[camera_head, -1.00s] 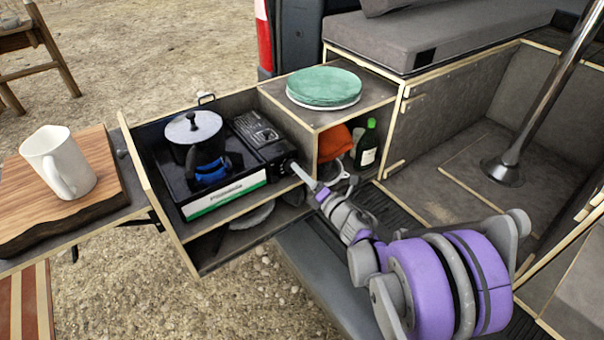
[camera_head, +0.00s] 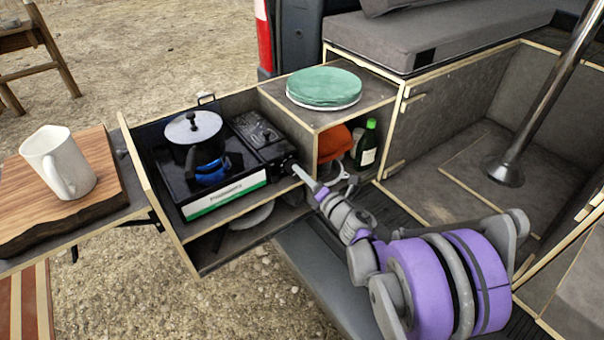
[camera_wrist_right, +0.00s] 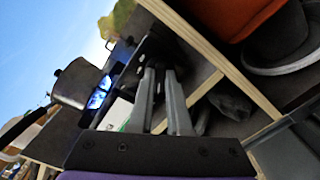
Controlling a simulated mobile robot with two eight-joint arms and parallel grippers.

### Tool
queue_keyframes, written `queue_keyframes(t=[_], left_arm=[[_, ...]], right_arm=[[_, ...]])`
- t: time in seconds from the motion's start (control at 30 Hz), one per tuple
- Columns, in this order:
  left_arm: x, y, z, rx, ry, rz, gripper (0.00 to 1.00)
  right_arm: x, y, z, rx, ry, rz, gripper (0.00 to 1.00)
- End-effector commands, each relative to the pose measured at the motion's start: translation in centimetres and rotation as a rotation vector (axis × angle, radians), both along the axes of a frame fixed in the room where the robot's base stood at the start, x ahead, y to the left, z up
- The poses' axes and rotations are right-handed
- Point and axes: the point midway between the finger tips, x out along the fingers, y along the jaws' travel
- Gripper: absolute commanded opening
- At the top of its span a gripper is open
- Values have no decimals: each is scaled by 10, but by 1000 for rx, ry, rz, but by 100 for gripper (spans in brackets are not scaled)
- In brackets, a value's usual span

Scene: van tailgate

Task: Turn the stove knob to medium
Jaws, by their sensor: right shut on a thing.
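The black camping stove (camera_head: 228,187) sits in the pulled-out drawer, with a dark pot (camera_head: 194,128) on its burner. A blue flame (camera_head: 211,173) shows under the pot, and also in the right wrist view (camera_wrist_right: 98,97). The stove knob is at the stove's right front end, mostly hidden by my gripper's fingertips. My right gripper (camera_head: 297,170) reaches in from the right and is shut on the knob. In the right wrist view its two grey fingers (camera_wrist_right: 160,75) converge on a dark part of the stove. The knob's markings cannot be read. My left gripper is not in view.
The drawer's wooden front edge (camera_head: 160,208) and the shelf box (camera_head: 330,115) with green plates (camera_head: 324,86) flank the stove. An orange cloth (camera_head: 334,142) and a green bottle (camera_head: 367,144) stand close beyond my right gripper. A white mug (camera_head: 58,160) stands on a board at left.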

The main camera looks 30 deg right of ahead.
Motion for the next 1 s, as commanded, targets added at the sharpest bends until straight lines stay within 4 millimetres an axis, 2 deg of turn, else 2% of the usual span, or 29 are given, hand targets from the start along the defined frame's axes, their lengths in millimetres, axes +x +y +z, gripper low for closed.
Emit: queue_keyframes(t=[0.27,1.0], left_arm=[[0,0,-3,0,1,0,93],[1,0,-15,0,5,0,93]], right_arm=[[0,0,-1,119,9,0,0],[0,-1,-4,758,59,0,0]])
